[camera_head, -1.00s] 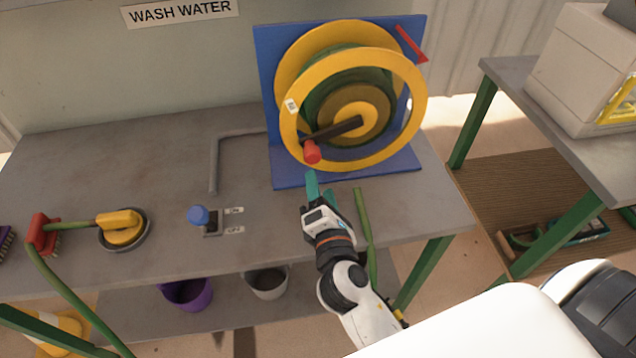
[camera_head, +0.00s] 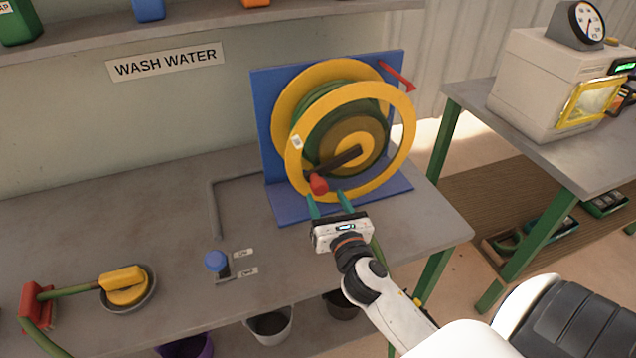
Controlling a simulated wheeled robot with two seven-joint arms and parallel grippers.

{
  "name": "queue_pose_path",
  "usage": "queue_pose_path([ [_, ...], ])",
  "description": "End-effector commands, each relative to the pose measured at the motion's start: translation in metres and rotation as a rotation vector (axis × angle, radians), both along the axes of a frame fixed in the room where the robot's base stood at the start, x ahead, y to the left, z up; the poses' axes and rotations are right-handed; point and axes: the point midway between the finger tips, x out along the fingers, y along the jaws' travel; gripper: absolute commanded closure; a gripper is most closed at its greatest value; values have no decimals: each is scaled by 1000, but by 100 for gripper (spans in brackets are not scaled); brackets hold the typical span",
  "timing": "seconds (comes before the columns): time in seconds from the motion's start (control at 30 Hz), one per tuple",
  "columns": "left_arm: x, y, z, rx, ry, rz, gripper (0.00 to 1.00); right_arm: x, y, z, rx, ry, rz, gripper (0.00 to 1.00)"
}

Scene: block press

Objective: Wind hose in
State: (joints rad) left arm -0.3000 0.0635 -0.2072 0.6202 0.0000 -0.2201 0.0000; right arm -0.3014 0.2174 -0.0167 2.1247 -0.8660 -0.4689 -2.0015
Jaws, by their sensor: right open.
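The hose reel has a yellow rim (camera_head: 408,140) and stands on a blue mount (camera_head: 268,130) on the bench. Dark green hose (camera_head: 318,132) is wound on its drum. A dark crank arm (camera_head: 345,160) ends in a red knob (camera_head: 319,184) at the reel's lower left. My right gripper (camera_head: 328,203) is open, its two teal fingers pointing up just below the red knob. I cannot tell whether a finger touches the knob. A length of green hose (camera_head: 378,254) shows behind my right wrist at the bench's front. My left gripper is not in view.
A blue-knobbed tap or lever (camera_head: 216,262) and a yellow brush head in a bowl (camera_head: 126,288) are on the grey bench (camera_head: 110,225). A second table (camera_head: 540,160) with a beige machine (camera_head: 540,85) stands right.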

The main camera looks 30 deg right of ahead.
Motion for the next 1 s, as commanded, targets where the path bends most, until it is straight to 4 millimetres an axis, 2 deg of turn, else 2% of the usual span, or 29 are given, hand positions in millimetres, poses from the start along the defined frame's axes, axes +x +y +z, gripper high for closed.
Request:
queue_pose_path([
  [0.1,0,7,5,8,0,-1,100,23,-6,2,-1,-3,0,45],
  [0.3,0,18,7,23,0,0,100,46,-13,0,1,0,-1,45],
  [0.7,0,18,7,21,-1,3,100,53,-15,-1,1,1,0,45],
  [1.0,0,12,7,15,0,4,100,53,-15,-1,1,1,0,94],
])
